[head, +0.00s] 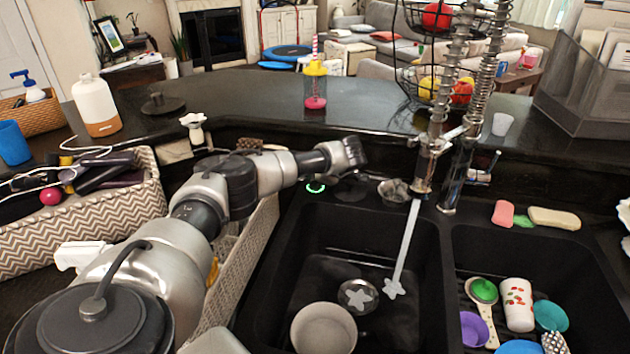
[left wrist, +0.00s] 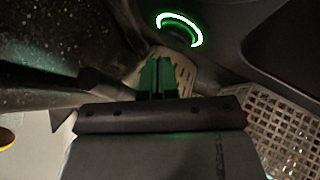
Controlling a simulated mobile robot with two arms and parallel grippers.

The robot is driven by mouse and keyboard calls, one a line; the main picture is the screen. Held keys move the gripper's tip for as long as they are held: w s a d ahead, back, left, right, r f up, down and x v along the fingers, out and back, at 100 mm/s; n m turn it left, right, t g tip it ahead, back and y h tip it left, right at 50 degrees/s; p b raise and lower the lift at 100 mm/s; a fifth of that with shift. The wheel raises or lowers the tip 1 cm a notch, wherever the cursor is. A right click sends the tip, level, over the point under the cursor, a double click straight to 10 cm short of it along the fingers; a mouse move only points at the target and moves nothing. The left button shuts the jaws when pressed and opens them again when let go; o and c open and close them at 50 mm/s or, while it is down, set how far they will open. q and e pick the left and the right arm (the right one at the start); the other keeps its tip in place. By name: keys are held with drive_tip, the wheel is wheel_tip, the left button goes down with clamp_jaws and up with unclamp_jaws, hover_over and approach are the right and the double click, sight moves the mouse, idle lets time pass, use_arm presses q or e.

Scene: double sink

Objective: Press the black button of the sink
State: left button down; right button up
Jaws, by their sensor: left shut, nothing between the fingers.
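The black button (head: 316,187) sits on the sink's back ledge, left of the faucet, with a glowing green ring around it. In the left wrist view the same lit button (left wrist: 180,28) is just beyond and slightly right of the fingertips. My left gripper (left wrist: 166,63) is shut and empty, its fingers lit green, with a small visible gap to the button in the picture. In the head view my left arm reaches over the ledge beside the button; the fingertips cannot be made out there. My right gripper is not in view.
The tall spring faucet (head: 425,165) stands right of the button. A small metal strainer (head: 394,190) sits on the ledge between them. A patterned basket (head: 245,255) is left of the sink. The left basin holds a bowl (head: 323,330).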

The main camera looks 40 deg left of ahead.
use_arm(q)
drive_tip(key=shift+r+p, duration=2.45)
drive_tip(key=shift+r, duration=0.55)
